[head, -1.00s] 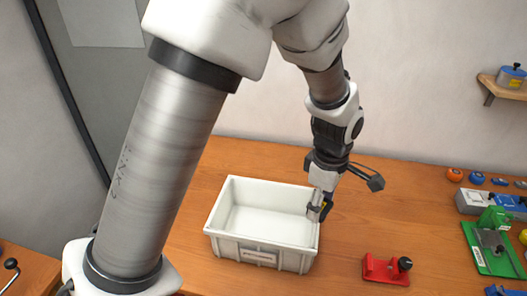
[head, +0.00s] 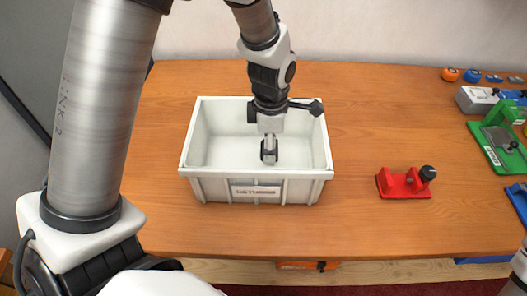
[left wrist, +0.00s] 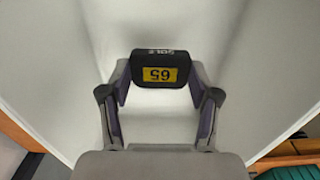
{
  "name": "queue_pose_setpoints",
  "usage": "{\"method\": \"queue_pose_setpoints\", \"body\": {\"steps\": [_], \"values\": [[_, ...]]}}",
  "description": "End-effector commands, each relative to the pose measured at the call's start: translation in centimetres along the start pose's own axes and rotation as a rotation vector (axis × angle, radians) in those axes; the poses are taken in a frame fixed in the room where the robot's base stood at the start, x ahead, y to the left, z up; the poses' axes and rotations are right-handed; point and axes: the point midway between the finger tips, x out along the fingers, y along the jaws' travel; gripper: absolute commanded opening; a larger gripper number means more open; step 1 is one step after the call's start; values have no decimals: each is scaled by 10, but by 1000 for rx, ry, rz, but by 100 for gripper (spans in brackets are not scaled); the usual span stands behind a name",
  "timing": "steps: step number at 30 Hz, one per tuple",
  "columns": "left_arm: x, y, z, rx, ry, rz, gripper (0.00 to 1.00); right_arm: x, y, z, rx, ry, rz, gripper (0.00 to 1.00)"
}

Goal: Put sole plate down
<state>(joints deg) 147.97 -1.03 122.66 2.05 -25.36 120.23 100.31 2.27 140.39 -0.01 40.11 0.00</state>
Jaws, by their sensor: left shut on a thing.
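The sole plate (left wrist: 157,68) is a small dark block with a yellow label reading 65, in the left wrist view. My left gripper (head: 269,152) is shut on it, one finger on each side. In the head view the gripper points down over the inside of a white crate (head: 255,191), right of its middle. The plate is mostly hidden there behind the fingers. The pale crate interior fills most of the left wrist view behind the plate. I cannot tell whether the plate touches the crate floor. My right gripper does not show.
The crate has raised walls and a label on its front. A red fixture with a black knob (head: 405,183) stands to its right on the wooden bench (head: 365,130). A green fixture (head: 497,147) and other small items line the right edge. Bench between crate and red fixture is clear.

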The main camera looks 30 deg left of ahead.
Motion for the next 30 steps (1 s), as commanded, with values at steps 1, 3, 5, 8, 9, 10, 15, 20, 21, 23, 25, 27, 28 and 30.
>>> {"method": "queue_pose_setpoints", "body": {"steps": [1, 3, 5, 8, 9, 10, 15, 20, 21, 23, 25, 27, 28, 30], "values": [[9, -1, 0, 0, 2, -3, 21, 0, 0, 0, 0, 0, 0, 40], [18, 0, 0, 0, 1, -2, 21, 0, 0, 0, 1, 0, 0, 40], [26, -1, 0, 0, 1, -2, 21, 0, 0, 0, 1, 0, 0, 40], [44, -1, 0, -1, 1, -3, 21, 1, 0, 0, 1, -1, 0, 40], [50, -1, 0, -1, 1, -3, 21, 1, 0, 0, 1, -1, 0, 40], [53, -1, 0, -1, 1, -2, 21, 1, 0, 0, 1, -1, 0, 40], [54, 0, 0, 0, -1, 1, 21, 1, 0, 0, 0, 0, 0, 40], [57, 0, 0, 0, 0, 0, 21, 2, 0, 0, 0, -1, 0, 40], [58, 0, 0, 0, -1, 0, 65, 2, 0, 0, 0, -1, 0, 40], [57, 0, 0, 0, -1, 1, 86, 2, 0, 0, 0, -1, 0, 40], [57, 0, 0, 0, -1, 1, 87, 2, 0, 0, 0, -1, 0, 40], [57, 0, 0, 0, -1, 1, 87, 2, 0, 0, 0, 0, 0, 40], [57, 0, 0, 0, -1, 1, 87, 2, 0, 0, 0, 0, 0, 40], [57, 0, 0, 0, -1, 1, 87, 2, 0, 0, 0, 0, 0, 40]]}}
